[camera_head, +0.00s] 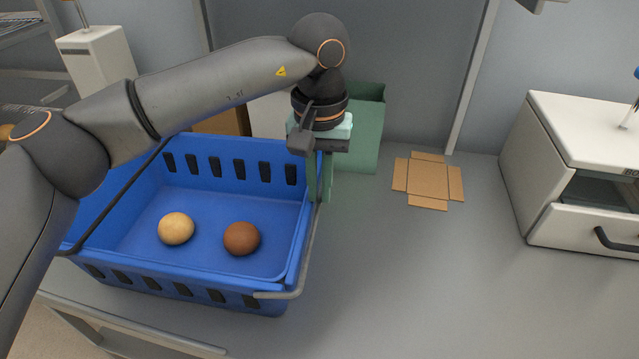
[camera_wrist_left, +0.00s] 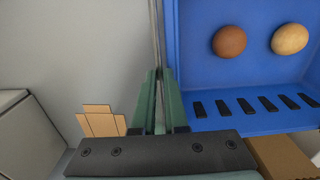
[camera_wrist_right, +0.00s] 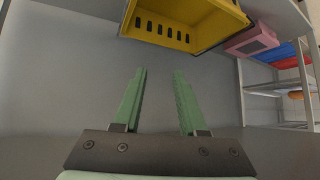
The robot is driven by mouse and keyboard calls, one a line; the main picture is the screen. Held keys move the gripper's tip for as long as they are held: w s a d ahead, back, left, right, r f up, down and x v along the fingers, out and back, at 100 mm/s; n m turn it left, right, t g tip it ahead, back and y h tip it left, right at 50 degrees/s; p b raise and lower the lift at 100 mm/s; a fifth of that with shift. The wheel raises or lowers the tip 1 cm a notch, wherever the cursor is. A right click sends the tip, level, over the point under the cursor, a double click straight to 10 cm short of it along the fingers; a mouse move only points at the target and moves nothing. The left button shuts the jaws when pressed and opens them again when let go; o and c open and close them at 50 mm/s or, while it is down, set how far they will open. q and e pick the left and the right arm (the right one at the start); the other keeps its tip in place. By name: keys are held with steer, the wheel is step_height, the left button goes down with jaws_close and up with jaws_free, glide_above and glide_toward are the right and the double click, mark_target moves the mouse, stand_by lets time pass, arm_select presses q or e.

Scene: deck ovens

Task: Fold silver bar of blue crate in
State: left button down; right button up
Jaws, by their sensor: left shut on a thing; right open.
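The blue crate (camera_head: 215,274) stands on the grey table at the left of the head view, and part of it shows in the left wrist view (camera_wrist_left: 245,122). Its silver bar (camera_head: 314,238) runs along the outside of its right end, with a bent end at the front corner. The bar also shows in the left wrist view (camera_wrist_left: 156,35). My left gripper (camera_head: 320,197) points down at that end, its green fingers (camera_wrist_left: 158,73) shut on the bar. My right gripper (camera_wrist_right: 158,71) is open and empty in the right wrist view.
A green container (camera_head: 366,130) stands behind my left gripper. A flat cardboard piece (camera_head: 428,181) and a white drawer unit (camera_head: 560,190) are right. The right wrist view shows a yellow crate (camera_wrist_right: 190,15).

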mark_target(319, 197)
arm_select(q)
steer(key=shift+a+h, duration=0.15)
steer(key=shift+h, duration=0.15)
arm_select(e)
steer(key=shift+f, duration=0.15)
arm_select(q)
steer(key=shift+w+a+r+h+b, duration=0.1)
steer(key=shift+a+r+h+b, duration=0.3)
steer(key=shift+h+b, duration=0.45)
steer(key=shift+a+r+h+b, duration=0.2)
steer(key=shift+a+h+b, duration=0.25)
steer(key=shift+h, duration=0.3)
steer(key=shift+w+a+r+g+h+b, duration=0.1)
steer(key=shift+g+h+b, duration=0.2)
steer(key=h+b, duration=0.1)
steer(key=a+r+h+b, duration=0.1)
steer(key=shift+a+h, duration=0.2)
steer(key=shift+h, duration=0.1)
arm_select(e)
steer(key=a+f, duration=0.1)
steer(key=w+a+f, duration=0.1)
steer(key=f, duration=0.1)
steer(key=shift+w+a+y, duration=0.15)
steer(key=shift+y, duration=0.15)
